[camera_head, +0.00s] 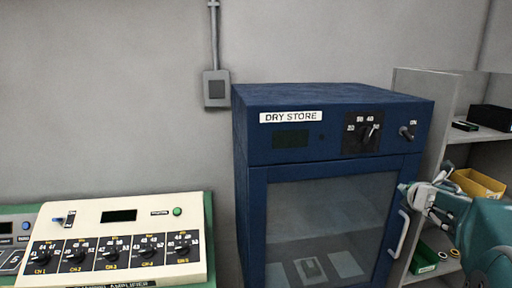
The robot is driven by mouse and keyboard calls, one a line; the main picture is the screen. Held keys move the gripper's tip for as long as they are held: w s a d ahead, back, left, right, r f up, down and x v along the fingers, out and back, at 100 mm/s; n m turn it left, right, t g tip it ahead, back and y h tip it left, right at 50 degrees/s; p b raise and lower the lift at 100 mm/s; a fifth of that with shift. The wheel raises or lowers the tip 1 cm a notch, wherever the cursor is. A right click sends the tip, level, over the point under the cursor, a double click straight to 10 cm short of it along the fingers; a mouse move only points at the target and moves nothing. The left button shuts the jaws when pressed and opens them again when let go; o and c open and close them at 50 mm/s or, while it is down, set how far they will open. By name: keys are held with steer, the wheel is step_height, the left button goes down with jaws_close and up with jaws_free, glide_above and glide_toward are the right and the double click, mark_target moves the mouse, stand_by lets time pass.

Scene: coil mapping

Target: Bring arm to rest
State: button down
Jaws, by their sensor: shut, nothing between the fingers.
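My teal arm comes in at the lower right edge. My gripper (406,190) points left, its grey linkage and tip in front of the right side of the blue dry store cabinet (335,97). It is shut and empty. The cabinet's pale door handle (399,234) is just below the tip; I cannot tell how far apart they are in depth. The cabinet door (330,205) looks shut, with dim flat items behind its glass.
A cream console (120,215) with several dials stands at lower left. The cabinet has a dial (363,134) and a switch (408,132). Shelves (455,160) at right hold a yellow bin (478,183), a green tray (424,259) and dark boxes. A grey wall box (216,88) hangs behind.

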steer(key=s+a+r+m+g+h, duration=0.3)
steer(key=s+a+m, duration=0.9)
steer(key=m, duration=0.3)
steer(key=s+a+f+m+g+y, duration=0.2)
steer(key=s+a+f+m, duration=0.3)
steer(key=s+a, duration=0.3)
steer(key=s+a+f+m+g+y, duration=0.3)
steer(key=s+a, duration=0.5)
steer(key=s, duration=0.3)
step_height(320, 180, down, 4)
steer(key=m+y, duration=0.1)
steer(key=m, duration=0.1)
steer(key=shift+a+r+m, duration=0.2)
steer(key=shift+a+m, duration=0.15)
steer(key=shift+m, duration=0.05)
